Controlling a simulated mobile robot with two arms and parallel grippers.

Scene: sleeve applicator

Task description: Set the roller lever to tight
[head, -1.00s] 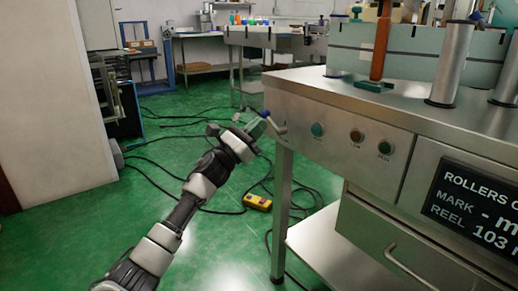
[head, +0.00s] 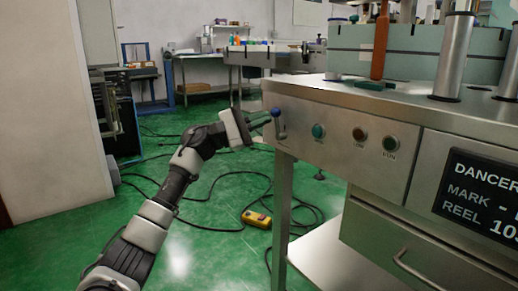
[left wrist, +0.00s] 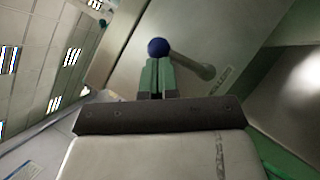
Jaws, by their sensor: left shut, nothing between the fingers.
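The roller lever (head: 281,127) sits on the left end of the machine's steel front panel. Its blue knob (head: 276,112) points up, leaning slightly left. In the left wrist view the knob (left wrist: 158,46) shows just beyond my fingertips, with the grey lever shaft (left wrist: 193,64) running right from it. My left gripper (head: 268,121) is shut and empty, its green-tinted fingers (left wrist: 157,76) close together. The tips are right beside the knob; I cannot tell whether they touch it. My right gripper is not in view.
Several push buttons (head: 359,133) sit right of the lever. A dark display (head: 483,195) is farther right, its text starting "DANCER". The steel tabletop (head: 330,90) overhangs above. A yellow pendant (head: 257,219) and black cables lie on the open green floor.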

